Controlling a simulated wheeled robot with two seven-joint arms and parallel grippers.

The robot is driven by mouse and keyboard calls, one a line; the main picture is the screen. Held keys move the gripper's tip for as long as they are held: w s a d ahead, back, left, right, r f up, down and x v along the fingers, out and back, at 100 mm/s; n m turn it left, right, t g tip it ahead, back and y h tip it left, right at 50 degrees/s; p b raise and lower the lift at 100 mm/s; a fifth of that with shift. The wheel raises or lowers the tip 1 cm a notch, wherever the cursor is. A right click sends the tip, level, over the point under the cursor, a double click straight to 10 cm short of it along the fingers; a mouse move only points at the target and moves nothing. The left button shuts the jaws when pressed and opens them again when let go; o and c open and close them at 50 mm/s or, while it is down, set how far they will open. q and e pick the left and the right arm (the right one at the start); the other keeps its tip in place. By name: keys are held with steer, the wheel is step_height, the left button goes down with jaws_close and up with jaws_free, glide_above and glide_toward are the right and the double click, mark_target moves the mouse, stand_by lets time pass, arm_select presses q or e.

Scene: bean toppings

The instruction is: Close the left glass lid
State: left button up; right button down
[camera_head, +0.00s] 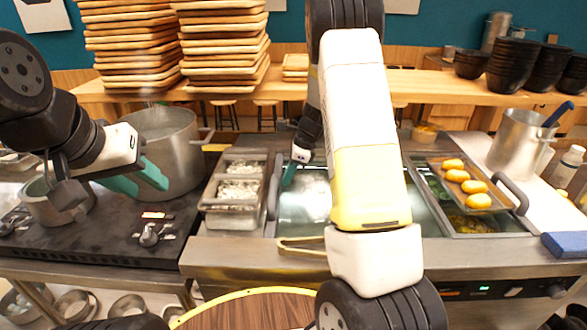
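The left glass lid (302,210) shows as a reflective pane in the counter, left of my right forearm. A dark grey curved handle (273,190) stands at its left edge. My forearm hides much of the pane, so I cannot tell whether it is fully shut. My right gripper (290,175) is beside the handle at the pane's upper left. One teal finger shows; the other is hidden, and contact is unclear. My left gripper (139,182) is over the stove, its teal fingers apart and empty, in front of the large pot (165,140).
Steel topping containers (232,219) stand left of the lid. A tray of yellow buns (477,202) lies over the right-hand well, near another grey handle (514,193). A steel pot (520,145) stands at right. Stacked wooden trays (225,45) and black bowls (513,65) fill the back shelf.

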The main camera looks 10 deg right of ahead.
mark_target(294, 186)
steer(key=shift+a, duration=0.5)
steer(key=d, duration=0.2)
steer(key=s+d, duration=0.1)
steer(key=d, duration=0.1)
steer(key=shift+d, duration=0.3)
steer(key=v, duration=1)
steer(key=s+a+r+n+t, duration=0.2)
steer(key=s+a+r+n, duration=0.3)
steer(key=s+r+n, duration=0.65)
steer(key=s+a+r+n+t+h, duration=0.2)
steer(key=s+n, duration=0.8)
steer(key=s, duration=0.6)
steer(key=shift+s+a+r+t, duration=0.2)
steer(key=shift+a+r+t, duration=0.2)
steer(key=shift+r+t, duration=0.15)
